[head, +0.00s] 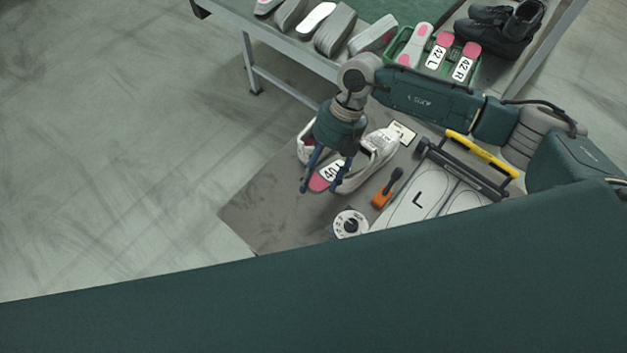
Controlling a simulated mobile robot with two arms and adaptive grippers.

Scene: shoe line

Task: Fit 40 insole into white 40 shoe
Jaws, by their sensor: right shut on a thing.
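My right gripper (320,188) points down above the grey mat, its two fingers closed around a pink and white insole (318,184). The insole's white label reads 40-something, partly hidden and turned. One white shoe (376,156) lies just right of the gripper, its opening towards the insole. Another white shoe (303,150) shows behind the gripper and is mostly hidden by it. The insole overlaps the shoes in the picture; I cannot tell whether any of it is inside one. My left gripper is out of view.
A small card (403,133), an orange-based tool (382,197), a white dial (350,223) and a sizing board marked L (418,201) lie on the mat (262,205). Behind, a table holds soles, a green crate (397,45) with 42 insoles and black shoes (500,30).

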